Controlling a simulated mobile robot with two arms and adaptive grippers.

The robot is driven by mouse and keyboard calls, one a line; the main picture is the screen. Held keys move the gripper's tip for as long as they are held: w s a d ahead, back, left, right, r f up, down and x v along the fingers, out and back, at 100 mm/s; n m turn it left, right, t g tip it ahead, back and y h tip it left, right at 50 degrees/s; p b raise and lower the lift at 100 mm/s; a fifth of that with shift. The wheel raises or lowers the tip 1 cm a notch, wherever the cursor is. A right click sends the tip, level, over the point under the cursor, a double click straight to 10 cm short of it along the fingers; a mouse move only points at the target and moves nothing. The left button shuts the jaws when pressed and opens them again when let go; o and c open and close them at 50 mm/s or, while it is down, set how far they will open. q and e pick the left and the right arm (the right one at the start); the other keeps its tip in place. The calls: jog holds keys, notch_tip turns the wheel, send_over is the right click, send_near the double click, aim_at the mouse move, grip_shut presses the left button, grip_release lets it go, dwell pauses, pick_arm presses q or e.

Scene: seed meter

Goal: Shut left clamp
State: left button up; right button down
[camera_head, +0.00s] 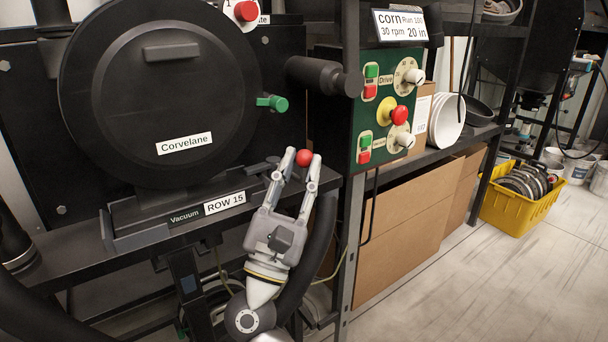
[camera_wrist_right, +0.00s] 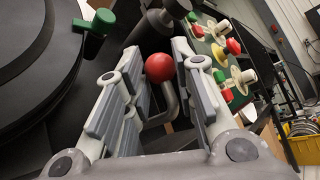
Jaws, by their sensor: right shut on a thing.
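A red ball knob (camera_head: 304,157) sits at the end of a bent grey rod, right of and below the round black seed meter housing (camera_head: 160,85). The knob also shows in the right wrist view (camera_wrist_right: 159,68), with its rod (camera_wrist_right: 170,105) running down between the fingers. My right gripper (camera_head: 303,165) reaches up from below and is shut on this red-knobbed handle, one finger on each side. The rod's lower end and its pivot are hidden by the gripper. I cannot tell from these views which clamp it belongs to. My left gripper is not in view.
A green handle (camera_head: 272,103) juts from the housing just above my right gripper, with a black cylinder (camera_head: 325,76) higher up. A green control panel (camera_head: 385,105) stands to the right. A yellow crate (camera_head: 520,207) is on the floor, where there is free room.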

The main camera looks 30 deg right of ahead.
jog(key=shift+w+a+n+t+y, duration=0.25)
jog(key=shift+a+n+t+y, duration=0.05)
jog(key=shift+a+n, duration=0.15)
jog(key=shift+r, duration=0.1)
jog(key=c, duration=1.6)
grip_release()
jog(key=shift+c, duration=0.2)
jog(key=shift+o, duration=0.9)
jog(key=shift+w+a, duration=0.2)
jog(key=shift+w, duration=0.05)
jog(key=shift+d, duration=0.1)
jog(key=shift+f, duration=0.2)
jog(key=shift+s+f, duration=0.1)
jog(key=v, duration=1.1)
jog(key=shift+s+f, duration=0.15)
jog(key=shift+s, duration=0.15)
